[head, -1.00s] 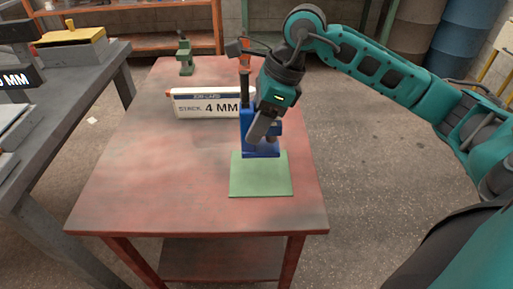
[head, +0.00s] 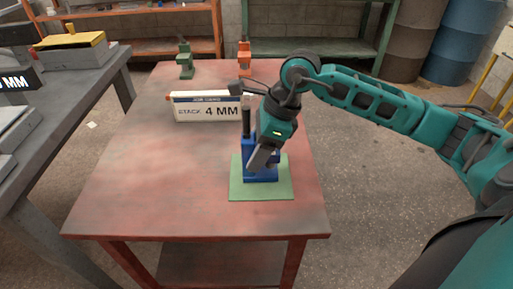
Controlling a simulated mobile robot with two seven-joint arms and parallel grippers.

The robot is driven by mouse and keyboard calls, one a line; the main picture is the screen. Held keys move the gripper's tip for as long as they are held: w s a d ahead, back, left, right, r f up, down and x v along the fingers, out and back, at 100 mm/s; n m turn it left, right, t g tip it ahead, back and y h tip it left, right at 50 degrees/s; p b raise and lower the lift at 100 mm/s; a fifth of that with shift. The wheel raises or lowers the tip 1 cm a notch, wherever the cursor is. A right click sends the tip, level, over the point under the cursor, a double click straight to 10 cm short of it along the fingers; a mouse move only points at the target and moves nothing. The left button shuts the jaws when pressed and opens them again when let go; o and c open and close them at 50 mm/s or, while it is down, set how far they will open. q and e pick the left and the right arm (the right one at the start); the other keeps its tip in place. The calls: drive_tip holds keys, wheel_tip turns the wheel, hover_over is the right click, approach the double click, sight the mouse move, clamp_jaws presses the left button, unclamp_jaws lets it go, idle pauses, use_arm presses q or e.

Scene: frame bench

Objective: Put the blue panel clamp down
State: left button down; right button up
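The blue panel clamp (head: 248,174) is upright over the middle of the green mat (head: 262,193) on the red table. Its base looks to be on the mat or just above it; I cannot tell which. Its dark post (head: 246,124) rises at the left. My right gripper (head: 260,160) comes down from the upper right in front of the clamp. It looks shut on the clamp's body, though the far finger is hidden. My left gripper is not in view.
A green clamp (head: 185,60) and an orange clamp (head: 244,58) stand at the table's far end. The red table (head: 150,185) is bare left of the mat. A grey bench (head: 70,110) stands at left.

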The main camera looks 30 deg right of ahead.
drive_tip(key=o, duration=0.3)
drive_tip(key=shift+o, duration=0.2)
drive_tip(key=shift+r, duration=0.2)
drive_tip(key=p+v, duration=0.1)
drive_tip(key=v, duration=0.9)
drive_tip(key=shift+s+d+r, duration=0.1)
drive_tip(key=shift+d+r, duration=0.05)
drive_tip(key=shift+r, duration=0.05)
drive_tip(key=shift+s+d+r, duration=0.15)
drive_tip(key=shift+d+r, duration=0.05)
drive_tip(key=shift+r, duration=0.45)
